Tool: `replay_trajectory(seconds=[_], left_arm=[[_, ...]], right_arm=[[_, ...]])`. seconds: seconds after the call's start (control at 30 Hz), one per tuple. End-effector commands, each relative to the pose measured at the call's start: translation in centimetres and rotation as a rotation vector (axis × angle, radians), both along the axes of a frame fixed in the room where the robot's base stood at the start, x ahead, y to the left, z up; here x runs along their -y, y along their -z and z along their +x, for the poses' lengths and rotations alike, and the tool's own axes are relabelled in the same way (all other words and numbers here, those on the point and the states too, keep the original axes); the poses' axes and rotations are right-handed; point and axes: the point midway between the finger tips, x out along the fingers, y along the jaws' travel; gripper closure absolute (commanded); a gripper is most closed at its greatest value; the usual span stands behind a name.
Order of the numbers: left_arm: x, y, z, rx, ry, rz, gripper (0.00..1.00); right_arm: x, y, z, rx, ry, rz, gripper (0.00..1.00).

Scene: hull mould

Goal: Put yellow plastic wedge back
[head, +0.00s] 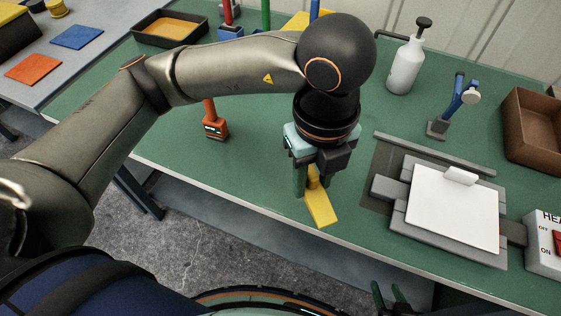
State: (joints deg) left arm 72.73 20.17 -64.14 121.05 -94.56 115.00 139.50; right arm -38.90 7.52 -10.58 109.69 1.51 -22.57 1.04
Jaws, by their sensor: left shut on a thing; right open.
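The yellow plastic wedge (321,209) is in the jaws of my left gripper (313,186), close to the green table's front edge. The gripper points down and is shut on the wedge's upper part, which the fingers partly hide. The wedge's flat end points toward the front edge. I cannot tell whether it touches the table. My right gripper (389,292) shows only in part at the bottom of the view, below the table's front edge, open and empty.
Right of the wedge is a grey fixture with a white plate (453,208). A white pump bottle (404,66), a blue stand (455,103) and a brown bin (535,130) are further back. A red-handled tool (214,122) stands left. My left arm hides part of the back, where another yellow piece (296,22) shows.

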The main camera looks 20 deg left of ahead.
Motion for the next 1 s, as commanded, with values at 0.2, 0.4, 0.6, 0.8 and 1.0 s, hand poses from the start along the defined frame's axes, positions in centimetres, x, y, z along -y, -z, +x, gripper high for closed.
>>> replay_trajectory(seconds=[0.2, 0.4, 0.6, 0.8, 1.0], left_arm=[[-1.8, 1.4, 2.6, -0.005, -0.003, 0.001, 1.0], [-4.4, 3.6, 6.9, -0.004, -0.004, 0.002, 1.0], [-6.2, 7.2, 9.7, -0.004, 0.0, 0.002, 1.0], [-6.9, 8.9, 11.0, -0.001, 0.005, 0.0, 1.0], [-7.4, 11.0, 11.6, -0.005, 0.005, 0.001, 1.0]], right_arm=[[0.0, -0.1, 0.0, 0.0, 0.0, 0.0, 0.5], [0.0, -0.5, 0.0, 0.0, 0.001, -0.001, 0.5], [0.0, -0.6, 0.0, 0.0, 0.001, -0.001, 0.5], [0.0, -0.6, 0.0, -0.001, 0.001, -0.001, 0.5], [0.0, -1.0, 0.0, -0.001, 0.001, -0.001, 0.5]])
